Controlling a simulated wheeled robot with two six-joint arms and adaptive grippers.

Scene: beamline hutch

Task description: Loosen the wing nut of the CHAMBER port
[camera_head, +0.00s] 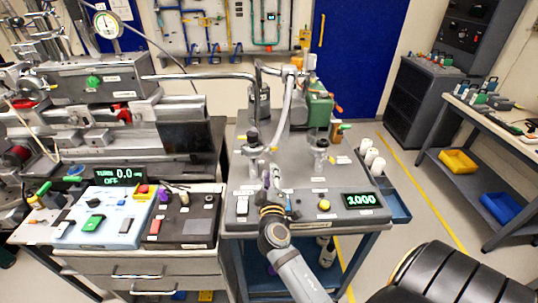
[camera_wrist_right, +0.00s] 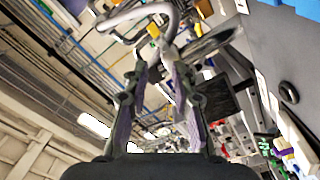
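On the grey cart top (camera_head: 335,178) stand two upright port fittings with dark tops, one on the left (camera_head: 252,142) and one on the right (camera_head: 320,146). Their labels are too small to read, so I cannot tell which is CHAMBER, and no wing nut can be made out. My right gripper (camera_head: 269,180) is over the front of the cart, in front of and between the two fittings. In the right wrist view its fingers (camera_wrist_right: 160,76) are apart with nothing held between them. My left gripper is not in view.
A silver hose (camera_head: 288,100) comes down behind my right gripper; a hose bend also shows in the right wrist view (camera_wrist_right: 140,14). A lit display (camera_head: 361,200) reading 3.000 is at the cart's front right. A blue control box (camera_head: 70,228) is left.

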